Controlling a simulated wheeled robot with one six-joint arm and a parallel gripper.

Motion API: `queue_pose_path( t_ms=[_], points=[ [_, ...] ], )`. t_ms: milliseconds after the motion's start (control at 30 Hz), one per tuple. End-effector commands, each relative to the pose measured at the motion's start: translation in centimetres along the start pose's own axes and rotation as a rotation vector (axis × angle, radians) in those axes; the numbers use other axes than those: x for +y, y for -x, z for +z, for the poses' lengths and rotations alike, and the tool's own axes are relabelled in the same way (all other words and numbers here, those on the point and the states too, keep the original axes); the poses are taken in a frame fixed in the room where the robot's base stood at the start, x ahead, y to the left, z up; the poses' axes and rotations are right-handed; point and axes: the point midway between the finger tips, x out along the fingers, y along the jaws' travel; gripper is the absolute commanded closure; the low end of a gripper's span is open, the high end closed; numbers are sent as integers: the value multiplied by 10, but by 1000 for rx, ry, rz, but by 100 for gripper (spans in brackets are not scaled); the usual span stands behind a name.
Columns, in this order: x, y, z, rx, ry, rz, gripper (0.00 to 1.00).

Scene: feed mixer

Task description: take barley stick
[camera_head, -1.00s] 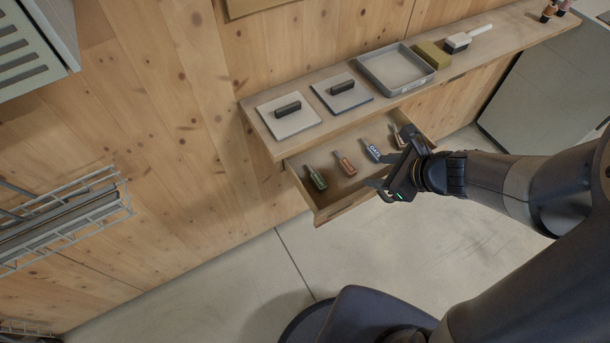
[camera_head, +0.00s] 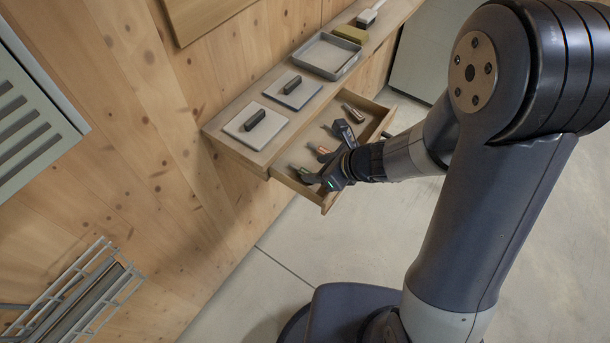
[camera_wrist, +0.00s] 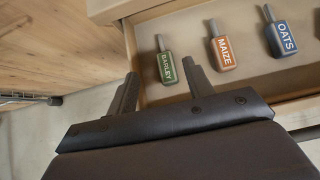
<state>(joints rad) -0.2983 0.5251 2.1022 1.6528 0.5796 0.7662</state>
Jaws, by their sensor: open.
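The barley stick (camera_wrist: 166,66) is a green tag with a thin grey handle, labelled BARLEY. It lies in the open drawer (camera_wrist: 180,27), at the drawer's left end. In the head view the barley stick (camera_head: 297,169) shows only in part beside my gripper. My gripper (camera_head: 334,155) is over the drawer's near left part. In the wrist view my gripper (camera_wrist: 160,88) has its fingers apart, with the barley stick ahead of and between the fingertips. Nothing is held.
The orange MAIZE stick (camera_wrist: 224,52) and blue OATS stick (camera_wrist: 283,40) lie to the right in the drawer. Two plates with dark handles (camera_head: 255,125) and a grey tray (camera_head: 325,54) sit on the shelf above. Open floor (camera_head: 270,280) lies in front.

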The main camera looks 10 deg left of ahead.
Motion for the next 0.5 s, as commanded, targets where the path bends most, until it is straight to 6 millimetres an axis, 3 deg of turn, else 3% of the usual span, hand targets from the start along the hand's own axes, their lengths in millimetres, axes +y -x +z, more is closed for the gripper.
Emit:
queue_pose_path(
  t_ms=[267,500],
  points=[
    [-1,-19,-2,2,-1,1,51],
    [-4,-48,-6,3,0,3,51]
  ],
)
